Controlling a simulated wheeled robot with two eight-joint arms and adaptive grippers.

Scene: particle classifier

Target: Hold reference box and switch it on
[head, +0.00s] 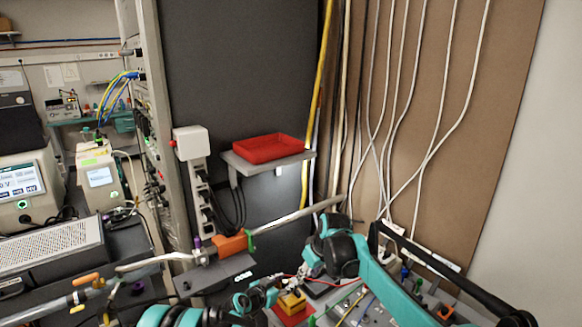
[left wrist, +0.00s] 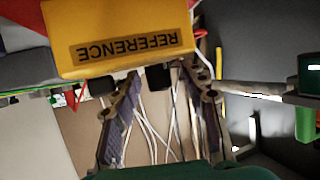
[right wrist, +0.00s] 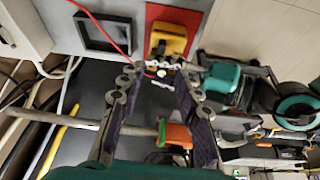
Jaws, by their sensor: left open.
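The yellow reference box (head: 292,302) sits on a red mat (head: 298,316) at the bottom of the head view. In the left wrist view the box (left wrist: 120,22) is close, its REFERENCE label upside down. My left gripper (left wrist: 163,78) is open, its fingertips at the box's near edge; I cannot tell if they touch it. In the right wrist view the box (right wrist: 172,38) lies beyond my right gripper (right wrist: 157,75), which is open and empty, apart from the box. My left gripper (right wrist: 195,72) also shows beside the box there. No switch can be made out.
A red tray (head: 268,149) sits on a wall shelf. A pale horizontal bar (head: 290,218) with an orange clamp (head: 234,243) crosses behind the box. Cables hang on the brown panel (head: 430,120). A black square frame (right wrist: 103,34) lies beside the mat.

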